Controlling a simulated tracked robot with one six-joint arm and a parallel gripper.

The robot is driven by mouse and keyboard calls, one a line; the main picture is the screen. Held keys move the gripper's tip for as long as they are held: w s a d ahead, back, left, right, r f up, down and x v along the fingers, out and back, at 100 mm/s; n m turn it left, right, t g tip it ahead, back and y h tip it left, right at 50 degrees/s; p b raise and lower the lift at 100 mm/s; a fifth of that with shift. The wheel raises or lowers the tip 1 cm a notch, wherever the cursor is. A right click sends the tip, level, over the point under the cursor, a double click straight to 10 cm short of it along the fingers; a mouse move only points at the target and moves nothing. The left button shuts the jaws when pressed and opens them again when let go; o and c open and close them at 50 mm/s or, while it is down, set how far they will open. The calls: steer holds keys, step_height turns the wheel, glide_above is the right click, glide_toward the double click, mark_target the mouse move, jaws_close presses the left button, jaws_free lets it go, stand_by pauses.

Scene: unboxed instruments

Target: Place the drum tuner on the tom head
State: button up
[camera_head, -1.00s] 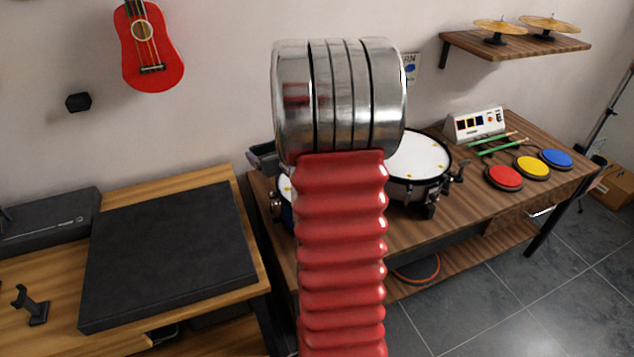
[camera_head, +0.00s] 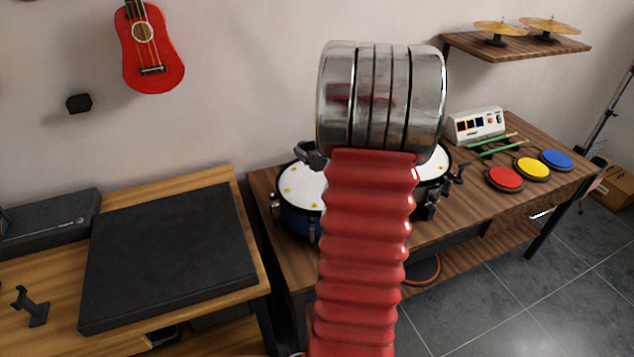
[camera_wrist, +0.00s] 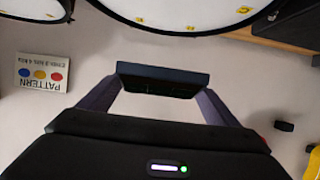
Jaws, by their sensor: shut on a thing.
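My gripper (camera_wrist: 160,90) is shut on the drum tuner (camera_wrist: 168,76), a dark flat block held across its fingertips in the wrist view. In the head view, a bit of my gripper (camera_head: 308,150) shows just behind the blue-shelled drum, left of my red arm; the tuner is not clear there. That drum, which looks like the tom, has a white tom head (camera_head: 297,187) with yellow marks, partly hidden by my arm. The tom head (camera_wrist: 175,10) also shows at the top of the wrist view, apart from the tuner in the picture. The tuner's height above it is unclear.
A second white-headed drum (camera_head: 432,165) stands to the right, partly behind my arm. The wooden table (camera_head: 390,238) also bears a white module (camera_head: 476,125), green sticks and coloured pads. A black mat (camera_head: 170,265) lies on the left table. A cymbal shelf (camera_head: 520,50) hangs at right.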

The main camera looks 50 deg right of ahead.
steer(key=shift+f, duration=2.8)
steer(key=shift+f, duration=0.1)
steer(key=shift+f, duration=2)
steer(key=shift+f, duration=0.15)
steer(key=o, duration=1)
steer(key=shift+o, duration=0.2)
steer(key=shift+r, duration=0.2)
steer(key=v, duration=1.1)
steer(key=shift+s, duration=0.2)
steer(key=shift+s+a+r, duration=0.15)
steer(key=shift+s+a, duration=0.05)
